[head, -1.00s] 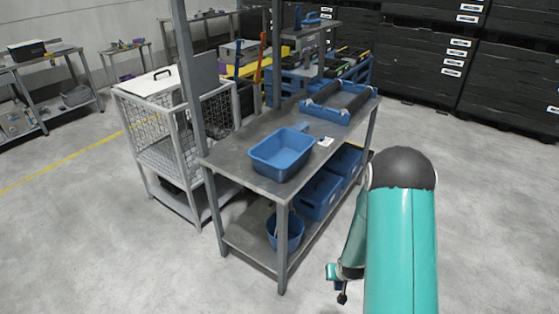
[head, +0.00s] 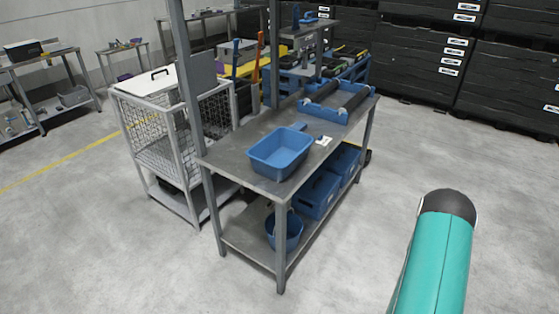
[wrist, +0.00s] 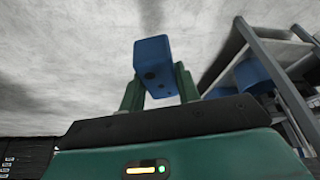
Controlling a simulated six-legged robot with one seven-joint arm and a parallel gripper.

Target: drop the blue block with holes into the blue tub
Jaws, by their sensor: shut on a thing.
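The blue block with holes (wrist: 153,62) is between the two green fingers of my gripper (wrist: 159,88) in the wrist view. My gripper is shut on it, and dark holes show on the block's near face. Bare floor shows behind the block. The gripper and block do not show in the head view, where only part of my arm is seen at the lower right. The blue tub (head: 280,164) stands on the near end of the grey workbench (head: 232,160) in the head view. Its inside looks empty.
A blue bucket (head: 293,230) and blue crates (head: 316,196) are on the bench's lower shelf. A blue tray with dark rollers (head: 319,113) is at the bench's far end. A wire cage cart (head: 160,140) stands left. Floor on the right is clear.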

